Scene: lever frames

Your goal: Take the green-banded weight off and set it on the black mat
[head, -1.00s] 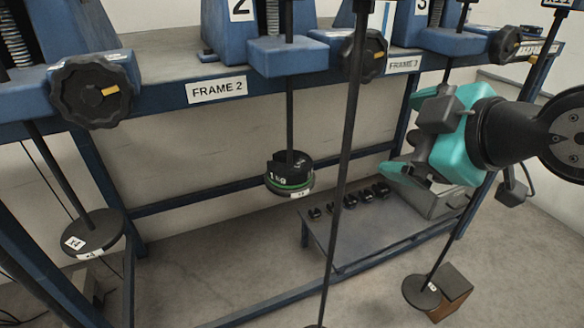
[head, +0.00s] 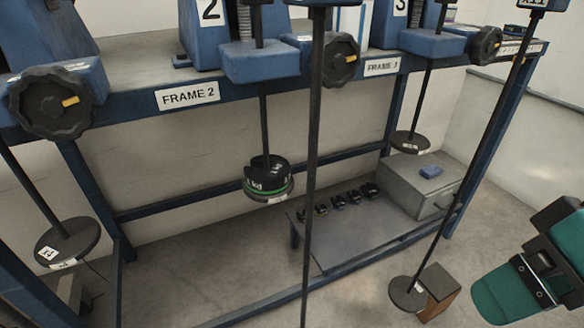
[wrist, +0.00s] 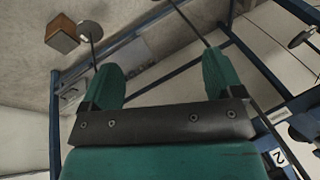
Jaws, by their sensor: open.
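The green-banded weight (head: 268,181) is black with a green band near its bottom. It sits on a hanger disc at the foot of a thin rod below the frame 2 label (head: 188,96). My gripper shows as teal parts at the lower right of the head view, well right of the weight. In the wrist view my gripper (wrist: 160,78) has two green fingers wide apart with nothing between them. The weight does not show clearly in the wrist view. I cannot make out a separate black mat; a low dark bench top (head: 350,237) stands right of the weight.
Several small black weights (head: 338,201) line the low bench's back. A grey box (head: 415,186) with a blue item on top stands behind it. A thin rod (head: 312,150) hangs in front. Another hanger disc (head: 407,294) is beside a brown block (head: 438,290).

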